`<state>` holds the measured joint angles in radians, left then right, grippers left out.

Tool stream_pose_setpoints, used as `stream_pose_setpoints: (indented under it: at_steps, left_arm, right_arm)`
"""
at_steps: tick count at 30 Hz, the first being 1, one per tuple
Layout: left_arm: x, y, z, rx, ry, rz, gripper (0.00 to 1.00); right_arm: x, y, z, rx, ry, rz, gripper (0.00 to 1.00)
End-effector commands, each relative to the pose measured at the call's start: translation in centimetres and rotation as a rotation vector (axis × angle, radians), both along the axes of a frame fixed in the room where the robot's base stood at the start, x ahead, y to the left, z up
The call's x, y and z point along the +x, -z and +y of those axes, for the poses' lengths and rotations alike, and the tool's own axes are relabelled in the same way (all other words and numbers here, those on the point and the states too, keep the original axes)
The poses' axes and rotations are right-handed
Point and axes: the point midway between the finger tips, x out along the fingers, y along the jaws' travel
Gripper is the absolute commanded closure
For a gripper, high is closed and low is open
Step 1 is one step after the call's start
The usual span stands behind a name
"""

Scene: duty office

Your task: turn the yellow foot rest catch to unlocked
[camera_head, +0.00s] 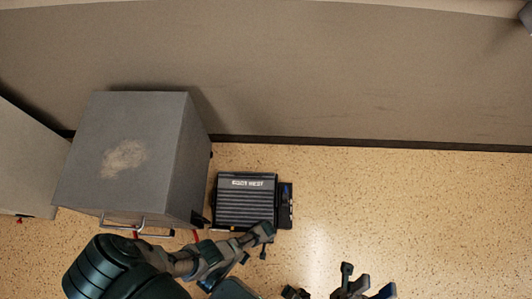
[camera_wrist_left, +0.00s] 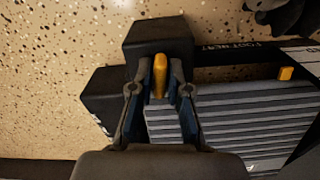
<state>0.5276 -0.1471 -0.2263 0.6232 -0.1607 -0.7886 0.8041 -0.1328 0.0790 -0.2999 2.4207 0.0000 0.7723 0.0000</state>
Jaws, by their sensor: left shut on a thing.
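The foot rest (camera_head: 247,203) is a dark ribbed box on the floor beside the grey cabinet. Its ribbed top (camera_wrist_left: 225,112) fills the right of the left wrist view. The yellow catch (camera_wrist_left: 160,72) stands upright from a dark block (camera_wrist_left: 158,37) at the foot rest's edge. My left gripper (camera_wrist_left: 161,91) is shut on the yellow catch, with one finger on each side of it. In the head view my left gripper (camera_head: 264,238) is at the foot rest's near right edge. My right gripper (camera_head: 366,283) is at the bottom edge, open and empty, apart from the foot rest.
A grey cabinet (camera_head: 130,150) with a metal handle stands left of the foot rest. A beige partition (camera_head: 300,70) runs behind both. The speckled floor (camera_head: 420,210) to the right is clear. A smaller yellow piece (camera_wrist_left: 286,73) shows on the foot rest's edge.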

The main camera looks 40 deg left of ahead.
Motion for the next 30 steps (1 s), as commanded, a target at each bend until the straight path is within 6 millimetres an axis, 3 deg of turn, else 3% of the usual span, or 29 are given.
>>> stream_pose_setpoints:
  at_steps: [12, 26, 27, 30]
  left_arm:
    - [-0.07, 0.06, -0.06, -0.001, -0.153, 0.0, 1.0]
    - [-0.04, 0.04, -0.08, -0.001, -0.165, 0.0, 1.0]
    - [-0.04, 0.04, -0.08, -0.001, -0.165, 0.0, 0.81]
    - [-0.03, 0.04, -0.07, -0.001, -0.164, 0.0, 0.58]
  right_arm:
    - [0.12, -0.23, 0.02, -0.001, 0.0, -0.012, 0.6]
    - [0.11, -0.21, 0.02, 0.0, 0.0, -0.01, 0.6]
    - [0.12, -0.2, 0.02, 0.0, -0.001, -0.009, 0.6]
    - [0.09, -0.15, 0.01, 0.0, -0.001, -0.008, 0.6]
